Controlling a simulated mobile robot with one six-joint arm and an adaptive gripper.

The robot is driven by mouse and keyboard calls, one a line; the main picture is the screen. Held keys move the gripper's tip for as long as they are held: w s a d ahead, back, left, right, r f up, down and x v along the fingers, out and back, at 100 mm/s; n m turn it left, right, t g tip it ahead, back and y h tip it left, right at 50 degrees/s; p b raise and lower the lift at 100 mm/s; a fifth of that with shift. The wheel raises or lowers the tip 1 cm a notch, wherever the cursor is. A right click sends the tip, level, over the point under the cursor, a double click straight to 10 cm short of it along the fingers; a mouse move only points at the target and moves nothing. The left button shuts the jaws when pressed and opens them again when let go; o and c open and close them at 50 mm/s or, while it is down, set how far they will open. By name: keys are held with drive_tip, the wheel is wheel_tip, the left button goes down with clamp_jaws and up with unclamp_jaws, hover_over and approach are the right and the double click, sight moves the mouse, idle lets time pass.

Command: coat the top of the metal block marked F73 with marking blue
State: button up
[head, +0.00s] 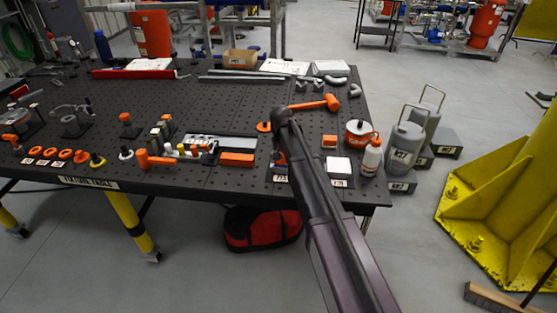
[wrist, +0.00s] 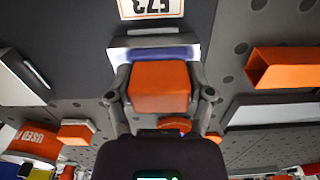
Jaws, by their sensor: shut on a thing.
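My gripper (wrist: 160,92) is shut on an orange block-shaped tool (wrist: 160,84) in the wrist view. Just beyond it is a pale metal block (wrist: 118,55), next to an upside-down F73 label (wrist: 151,8). A band of blue (wrist: 160,52) shows on the visible part of the block's top. The orange tool covers the near part of the block, and I cannot tell whether they touch. In the head view my arm hides most of the gripper and block; the label (head: 280,178) shows at the table's front edge.
The black perforated table (head: 240,110) is crowded. An orange mallet (head: 318,104) lies behind. An orange block (head: 237,159) lies left.

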drive_tip(key=shift+f, duration=0.15)
idle(0.5)
drive_tip(key=shift+a, duration=2.05)
drive_tip(key=shift+w+r+p, duration=0.1)
drive_tip(key=shift+r+p, duration=2.7)
drive_tip(key=shift+r, duration=0.15)
wheel_tip(320, 180, up, 3)
drive_tip(key=p, duration=0.3)
